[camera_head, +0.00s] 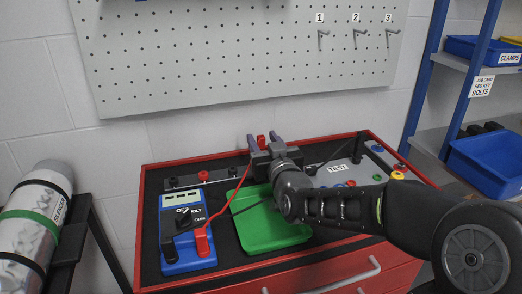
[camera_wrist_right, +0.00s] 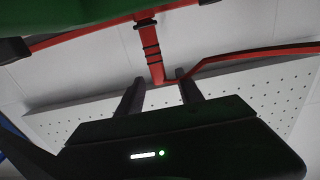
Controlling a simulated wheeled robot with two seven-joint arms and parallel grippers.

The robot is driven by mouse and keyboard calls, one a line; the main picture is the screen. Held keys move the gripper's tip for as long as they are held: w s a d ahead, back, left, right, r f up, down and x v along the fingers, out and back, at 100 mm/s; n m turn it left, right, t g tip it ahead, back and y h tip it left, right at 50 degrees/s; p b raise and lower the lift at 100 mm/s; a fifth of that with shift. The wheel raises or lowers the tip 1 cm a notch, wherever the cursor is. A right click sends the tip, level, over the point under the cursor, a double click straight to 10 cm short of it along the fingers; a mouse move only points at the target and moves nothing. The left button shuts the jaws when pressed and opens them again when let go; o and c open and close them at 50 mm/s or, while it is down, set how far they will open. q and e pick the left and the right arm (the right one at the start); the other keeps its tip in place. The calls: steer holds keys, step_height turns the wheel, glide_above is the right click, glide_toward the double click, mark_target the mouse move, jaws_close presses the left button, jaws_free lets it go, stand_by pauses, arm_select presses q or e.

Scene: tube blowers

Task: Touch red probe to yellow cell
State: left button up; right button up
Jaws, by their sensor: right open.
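The red probe (camera_head: 262,142) stands between the fingers of my right gripper (camera_head: 265,141) at the back of the bench. In the right wrist view, the red probe (camera_wrist_right: 151,55) with dark bands lies between and beyond the two fingertips of the open gripper (camera_wrist_right: 158,85). I cannot tell whether either finger touches it. A red lead runs from the probe to the blue multimeter (camera_head: 187,235). A yellow round piece (camera_head: 397,175), likely the yellow cell, is at the right of the bench, just beyond my right arm. My left gripper is out of view.
A green tray (camera_head: 262,238) lies below my right gripper, with a dark lead across it. A grey panel marked TEST (camera_head: 328,178) is partly hidden by my arm. A blue-capped piece (camera_head: 377,149) stands at the back right. A pegboard (camera_head: 230,60) rises behind.

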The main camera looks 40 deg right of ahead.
steer(key=shift+x, duration=1)
jaws_close()
